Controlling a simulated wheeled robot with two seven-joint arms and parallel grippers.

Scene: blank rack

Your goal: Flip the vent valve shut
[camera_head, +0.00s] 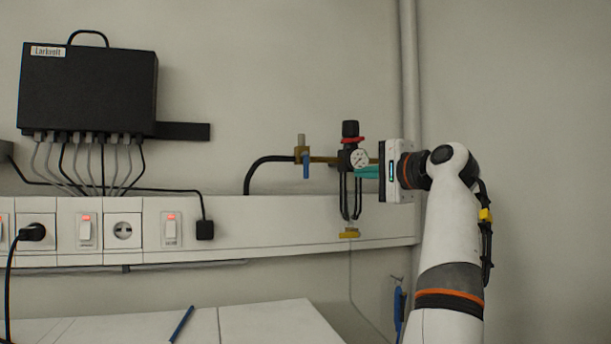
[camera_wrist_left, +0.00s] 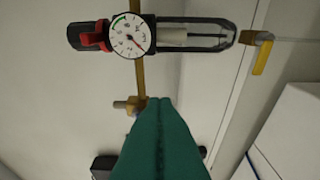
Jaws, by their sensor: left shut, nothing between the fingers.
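A blue lever (camera_head: 306,166) hangs straight down from a brass valve body (camera_head: 301,148) on the pipe left of the regulator. A yellow handle (camera_head: 349,233) sits under the regulator's bowl, also seen in the wrist view (camera_wrist_left: 262,57). I cannot tell which is the vent valve. My left gripper (camera_head: 366,172) is shut and empty, its teal fingers just right of the regulator, overlapping the gauge's lower edge in the head view. In the wrist view the fingers (camera_wrist_left: 160,125) end beside the brass valve body (camera_wrist_left: 130,105) and cover what lies behind. The right gripper is out of view.
The regulator (camera_head: 350,140) has a red ring and round gauge (camera_wrist_left: 129,36). A black hose (camera_head: 262,164) runs left from the valve. A grey vertical pipe (camera_head: 409,70) stands behind my gripper. A white socket rail (camera_head: 270,220) and worktop (camera_head: 270,325) lie below.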

